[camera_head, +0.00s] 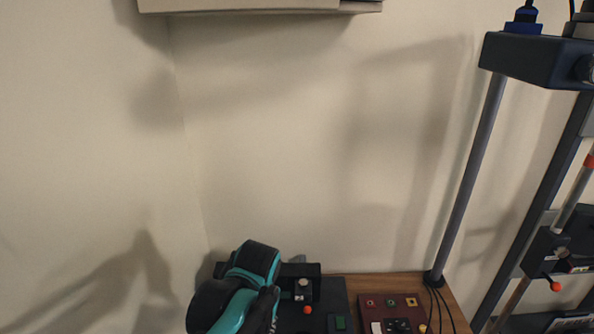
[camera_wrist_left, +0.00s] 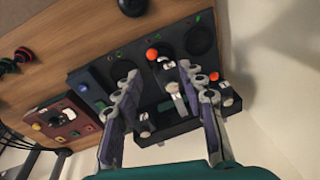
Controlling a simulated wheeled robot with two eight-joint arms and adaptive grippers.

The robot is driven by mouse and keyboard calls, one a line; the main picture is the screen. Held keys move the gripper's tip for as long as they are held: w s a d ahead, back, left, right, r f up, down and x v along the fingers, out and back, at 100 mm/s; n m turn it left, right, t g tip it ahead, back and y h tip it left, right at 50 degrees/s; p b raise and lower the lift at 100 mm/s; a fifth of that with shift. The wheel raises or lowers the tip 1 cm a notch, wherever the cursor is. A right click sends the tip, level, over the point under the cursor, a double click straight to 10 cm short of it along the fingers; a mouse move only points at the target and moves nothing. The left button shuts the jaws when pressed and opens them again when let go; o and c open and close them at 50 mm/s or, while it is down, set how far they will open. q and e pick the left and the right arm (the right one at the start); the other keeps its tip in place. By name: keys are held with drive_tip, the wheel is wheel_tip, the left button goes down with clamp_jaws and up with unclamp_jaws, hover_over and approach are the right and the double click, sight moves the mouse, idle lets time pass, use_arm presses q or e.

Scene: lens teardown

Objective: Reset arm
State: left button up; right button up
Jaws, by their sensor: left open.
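My left arm (camera_head: 238,290), teal and black, rises from the bottom of the head view in front of a dark device. In the left wrist view my left gripper (camera_wrist_left: 158,76) is open. Its two grey-purple fingers stand well apart, with nothing held between them. The dark control box (camera_wrist_left: 98,73) shows beyond the fingers, and an orange-red knob (camera_wrist_left: 152,54) shows between them. I cannot tell whether the fingertips touch the box. My right gripper is in neither view.
The dark box (camera_head: 334,296) sits on a wooden bench (camera_head: 360,285) against a pale wall. A maroon control box (camera_head: 378,304) stands to its right; the wrist view shows it too (camera_wrist_left: 50,105). A grey post (camera_head: 468,180) stands farther right.

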use_arm(q)
drive_tip(key=s+a+f+n+t+h, duration=0.1)
drive_tip(key=s+a+t, duration=0.4)
drive_tip(key=s+a, duration=0.2)
drive_tip(key=shift+s+a+f+n+t, duration=0.15)
drive_tip(key=shift+a+f+n+t, duration=0.2)
drive_tip(key=shift+a, duration=0.25)
drive_tip(key=shift+r, duration=0.1)
idle(1.6)
